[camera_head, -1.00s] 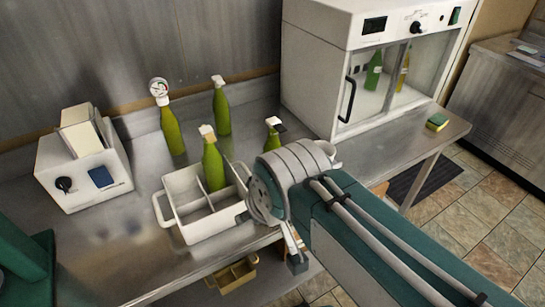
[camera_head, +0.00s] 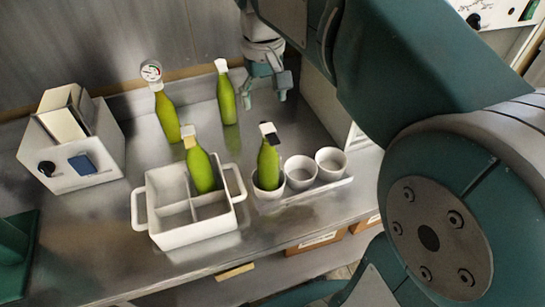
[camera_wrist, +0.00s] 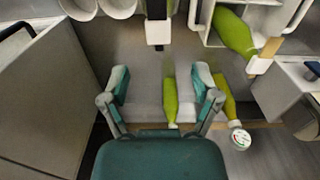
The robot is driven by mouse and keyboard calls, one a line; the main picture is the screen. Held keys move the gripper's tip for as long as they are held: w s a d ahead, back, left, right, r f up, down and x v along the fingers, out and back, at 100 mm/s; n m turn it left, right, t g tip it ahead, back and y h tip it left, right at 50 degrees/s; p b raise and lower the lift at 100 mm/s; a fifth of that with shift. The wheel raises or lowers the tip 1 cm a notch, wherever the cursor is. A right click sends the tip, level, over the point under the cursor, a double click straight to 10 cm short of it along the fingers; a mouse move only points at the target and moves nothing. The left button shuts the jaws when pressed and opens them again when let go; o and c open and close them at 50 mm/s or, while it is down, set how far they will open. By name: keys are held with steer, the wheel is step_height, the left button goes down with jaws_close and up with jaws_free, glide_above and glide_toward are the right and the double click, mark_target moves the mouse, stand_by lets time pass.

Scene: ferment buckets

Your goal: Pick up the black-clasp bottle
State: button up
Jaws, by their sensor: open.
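The black-clasp bottle (camera_head: 268,163) is green, with a white top and a black clasp. It stands in the leftmost of three white cups, right of the white divided crate. In the wrist view its white top and black clasp (camera_wrist: 158,32) show at the top centre, beyond the fingertips. My gripper (camera_head: 266,98) is open and empty, above and behind that bottle, apart from it. In the wrist view my gripper (camera_wrist: 160,78) has its fingers spread wide, with the plain white-capped bottle (camera_wrist: 170,100) showing between them, farther off.
The white crate (camera_head: 165,228) holds a tan-clasp bottle (camera_head: 201,170). A gauge-topped bottle (camera_head: 167,118) and a white-capped bottle (camera_head: 227,103) stand behind. Two empty cups (camera_head: 300,180) sit right of the black-clasp bottle. A white cabinet wall rises at right.

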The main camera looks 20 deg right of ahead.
mark_target(268, 127)
steer(key=f, duration=0.4)
steer(key=shift+s+a, duration=0.1)
steer(key=shift+a, duration=0.15)
steer(key=shift+d+f, duration=0.25)
steer(key=shift+f, duration=0.05)
steer(key=f, duration=0.4)
steer(key=shift+s+d+f, duration=0.2)
steer(key=shift+d, duration=0.2)
steer(key=shift+a+f, duration=0.2)
steer(key=shift+f, duration=0.1)
steer(key=shift+a+f, duration=0.1)
steer(key=shift+a, duration=0.2)
steer(key=shift+d, duration=0.3)
jaws_close()
